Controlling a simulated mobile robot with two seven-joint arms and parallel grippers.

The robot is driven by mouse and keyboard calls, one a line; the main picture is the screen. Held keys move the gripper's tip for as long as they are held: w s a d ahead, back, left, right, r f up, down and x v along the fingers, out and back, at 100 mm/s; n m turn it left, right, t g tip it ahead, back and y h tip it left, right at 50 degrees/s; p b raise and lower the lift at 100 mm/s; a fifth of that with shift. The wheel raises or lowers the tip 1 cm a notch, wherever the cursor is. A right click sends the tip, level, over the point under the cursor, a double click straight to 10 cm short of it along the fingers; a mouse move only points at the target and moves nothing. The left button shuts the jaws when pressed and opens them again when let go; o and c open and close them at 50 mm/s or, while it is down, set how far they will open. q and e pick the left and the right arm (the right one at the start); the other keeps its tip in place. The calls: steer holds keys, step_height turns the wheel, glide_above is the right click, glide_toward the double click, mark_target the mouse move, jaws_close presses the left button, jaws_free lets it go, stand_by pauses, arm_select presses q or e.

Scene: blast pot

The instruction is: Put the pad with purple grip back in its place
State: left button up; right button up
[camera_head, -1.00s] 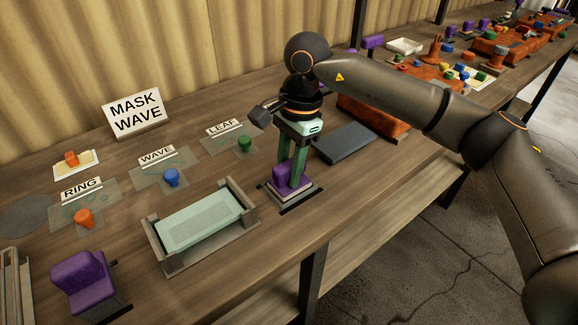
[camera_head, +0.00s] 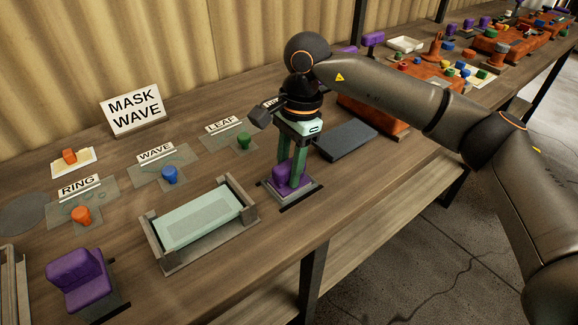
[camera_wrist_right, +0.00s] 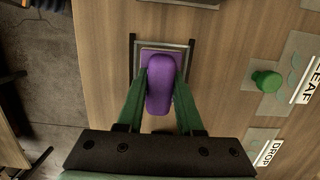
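The pad with the purple grip (camera_head: 288,178) sits low in a small grey frame (camera_head: 313,190) near the table's front edge. In the right wrist view, the purple grip (camera_wrist_right: 160,88) is upright, with its flat base inside the frame (camera_wrist_right: 190,52). My right gripper (camera_head: 291,168) points straight down over it. Its two green fingers stand on either side of the grip and appear to touch it near their tips. In the wrist view the gripper (camera_wrist_right: 161,78) has the grip between its fingers. The pad's underside is hidden. My left gripper is not in view.
A grey cradle with a pale green plate (camera_head: 198,218) stands left of the frame. Another purple block (camera_head: 80,280) is at the lower left. A dark flat slab (camera_head: 345,138) lies to the right. Stencils with coloured knobs and a MASK WAVE sign (camera_head: 135,108) are behind.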

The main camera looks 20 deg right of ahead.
steer(key=o, duration=0.5)
steer(key=shift+r, duration=0.1)
steer(key=shift+d+r, duration=0.1)
steer(key=shift+r, duration=0.25)
steer(key=r, duration=0.3)
steer(key=d+r, duration=0.1)
steer(key=r, duration=0.3)
steer(key=r+p, duration=0.1)
steer(key=r, duration=0.3)
steer(key=shift+w+d+r, duration=0.25)
steer(key=shift+w+d, duration=0.1)
